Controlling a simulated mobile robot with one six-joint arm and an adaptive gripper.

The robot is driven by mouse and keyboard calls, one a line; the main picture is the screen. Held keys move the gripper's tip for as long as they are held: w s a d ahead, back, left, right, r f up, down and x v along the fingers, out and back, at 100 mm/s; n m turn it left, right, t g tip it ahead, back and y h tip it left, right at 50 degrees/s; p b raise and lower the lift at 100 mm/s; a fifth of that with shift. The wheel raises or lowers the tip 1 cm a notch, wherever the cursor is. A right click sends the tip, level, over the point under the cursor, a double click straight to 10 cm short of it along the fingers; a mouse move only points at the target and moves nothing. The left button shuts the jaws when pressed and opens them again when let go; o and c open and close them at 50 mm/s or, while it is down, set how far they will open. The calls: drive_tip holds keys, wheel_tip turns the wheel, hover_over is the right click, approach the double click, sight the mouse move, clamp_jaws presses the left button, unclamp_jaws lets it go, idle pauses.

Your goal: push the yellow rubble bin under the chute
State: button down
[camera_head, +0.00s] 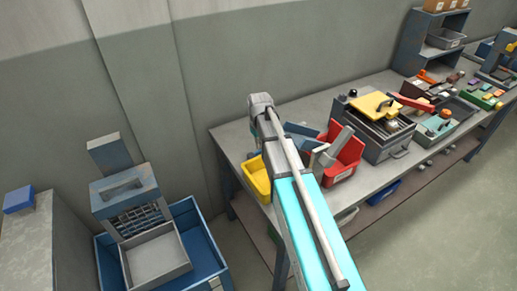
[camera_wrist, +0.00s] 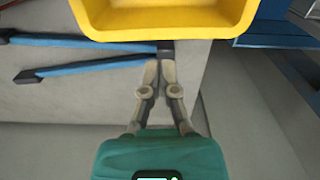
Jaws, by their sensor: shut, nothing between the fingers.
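The yellow rubble bin (camera_head: 257,178) sits at the left end of the workbench in the head view, partly hidden by my arm. In the wrist view the bin (camera_wrist: 165,33) fills the top, its near wall facing me. My gripper (camera_wrist: 166,52) is shut and empty, its fingertips close to the bin's near wall. I cannot tell whether they touch it. In the head view my arm hides the gripper. I cannot tell for sure which part is the chute; a blue-grey machine with a grated front (camera_head: 125,192) stands left of the bench.
A grey tray (camera_head: 157,258) lies in a blue box (camera_head: 205,250) below the machine. A red bin (camera_head: 345,155) stands right of the yellow one. Two blue bars with dark ends (camera_wrist: 85,67) lie on the grey surface left of my fingers. The bench (camera_head: 235,140) has an open left edge.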

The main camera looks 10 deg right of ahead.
sight(265, 174)
drive_tip(key=shift+f+b, duration=4.6)
drive_tip(key=shift+f, duration=0.15)
drive_tip(key=shift+s, duration=0.1)
drive_tip(key=shift+s+d, duration=0.25)
drive_tip(key=shift+s, duration=0.45)
drive_tip(key=shift+s+d, duration=0.3)
drive_tip(key=shift+s, duration=0.45)
drive_tip(key=shift+s+d, duration=0.25)
drive_tip(key=shift+s, duration=0.45)
drive_tip(key=shift+r, duration=0.1)
wheel_tip(265, 174, up, 10)
drive_tip(key=p, duration=1)
